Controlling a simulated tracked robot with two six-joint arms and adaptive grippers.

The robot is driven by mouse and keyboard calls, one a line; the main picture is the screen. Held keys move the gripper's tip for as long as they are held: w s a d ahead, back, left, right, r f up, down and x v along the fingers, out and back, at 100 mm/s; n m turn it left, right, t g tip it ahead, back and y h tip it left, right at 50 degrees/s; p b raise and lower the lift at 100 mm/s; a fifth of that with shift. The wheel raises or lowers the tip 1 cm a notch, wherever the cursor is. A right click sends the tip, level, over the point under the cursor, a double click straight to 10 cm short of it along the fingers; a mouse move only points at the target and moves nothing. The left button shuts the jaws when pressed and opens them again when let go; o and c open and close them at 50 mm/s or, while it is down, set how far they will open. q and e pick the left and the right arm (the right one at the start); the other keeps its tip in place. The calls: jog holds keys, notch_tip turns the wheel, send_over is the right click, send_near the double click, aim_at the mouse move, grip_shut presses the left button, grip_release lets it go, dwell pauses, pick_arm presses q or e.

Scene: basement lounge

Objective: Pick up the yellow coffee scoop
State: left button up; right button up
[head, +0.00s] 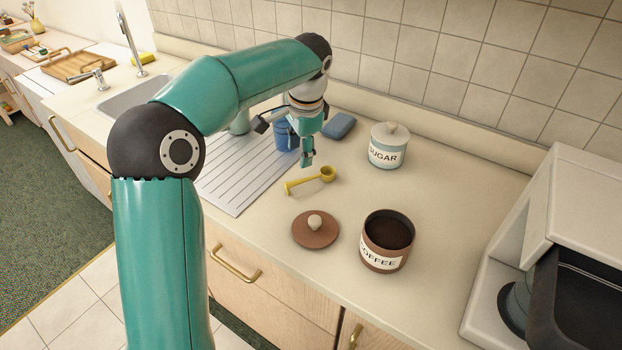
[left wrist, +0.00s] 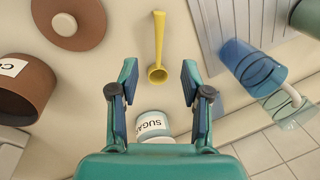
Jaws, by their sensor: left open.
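The yellow coffee scoop (head: 308,181) lies on the countertop between the drainboard and the brown lid, its bowl toward the right. In the left wrist view the scoop (left wrist: 158,40) points up the picture, with its bowl lined up between my fingertips. My left gripper (head: 285,143) is open and empty, above the counter near the scoop and not touching it. Its two fingers (left wrist: 158,76) stand wide apart in the left wrist view. My right gripper is not in view.
An open coffee canister (head: 372,259) and its brown lid (head: 308,236) stand in front. A sugar jar (head: 381,157), blue sponge (head: 339,126) and blue cup (head: 284,137) are behind.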

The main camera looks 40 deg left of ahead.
aim_at(298, 180)
pick_arm(q)
jog(key=f, duration=0.3)
jog(key=a+f, duration=0.1)
jog(key=f, duration=0.3)
jog(key=w+f, duration=0.1)
jog(key=f, duration=0.2)
jog(key=shift+a+f, duration=0.4)
grip_shut()
